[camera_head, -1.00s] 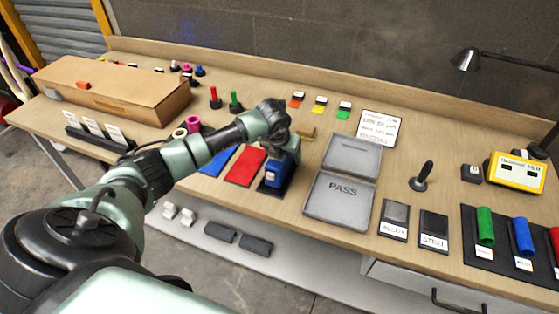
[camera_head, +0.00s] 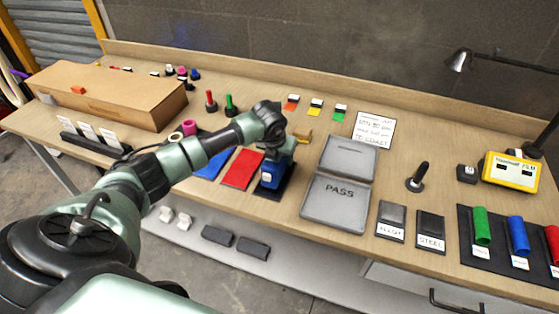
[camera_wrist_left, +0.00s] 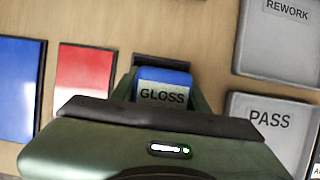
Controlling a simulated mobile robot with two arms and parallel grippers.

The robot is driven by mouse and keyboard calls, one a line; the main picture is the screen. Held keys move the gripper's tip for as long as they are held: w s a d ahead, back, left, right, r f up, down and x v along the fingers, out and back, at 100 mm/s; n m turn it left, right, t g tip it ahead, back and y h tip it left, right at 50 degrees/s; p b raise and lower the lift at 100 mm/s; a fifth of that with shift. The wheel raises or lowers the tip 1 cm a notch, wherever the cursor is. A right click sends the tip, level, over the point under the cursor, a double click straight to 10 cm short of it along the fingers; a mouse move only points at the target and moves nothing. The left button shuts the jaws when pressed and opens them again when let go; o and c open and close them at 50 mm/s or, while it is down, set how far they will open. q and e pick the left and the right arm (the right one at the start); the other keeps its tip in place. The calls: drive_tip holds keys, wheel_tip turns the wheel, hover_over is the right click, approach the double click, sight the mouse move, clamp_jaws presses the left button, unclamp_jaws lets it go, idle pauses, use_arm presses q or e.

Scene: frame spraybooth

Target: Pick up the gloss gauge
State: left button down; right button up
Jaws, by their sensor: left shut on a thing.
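The gloss gauge (camera_head: 269,177) is a small blue block with a pale label, standing at a dark pad (camera_head: 284,187) near the front edge of the bench. In the left wrist view the gauge (camera_wrist_left: 163,88) shows its "GLOSS" label between the fingers. My left gripper (camera_head: 277,157) reaches down over it from above and is shut on it. The gripper (camera_wrist_left: 160,85) hides part of the gauge in the wrist view. I cannot tell whether the gauge is clear of the pad. My right gripper is in neither view.
A red panel (camera_head: 242,169) and a blue panel (camera_head: 212,165) lie left of the gauge. A grey PASS tray (camera_head: 325,219) stands to its right, with ALLOY (camera_head: 391,217) and STEEL (camera_head: 430,226) blocks beyond. A cardboard box (camera_head: 110,95) stands at the back left.

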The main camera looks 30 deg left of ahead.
use_arm(q)
wheel_tip(320, 180, up, 19)
drive_tip(key=b, duration=0.4)
drive_tip(key=shift+r, duration=0.2)
drive_tip(key=shift+f, duration=0.1)
drive_tip(key=shift+f+b, duration=6.55)
drive_tip(key=shift+f, duration=2.75)
drive_tip(key=shift+s+a+f+b, duration=0.1)
drive_tip(key=shift+a+f+b, duration=0.1)
drive_tip(key=shift+f+b, duration=0.3)
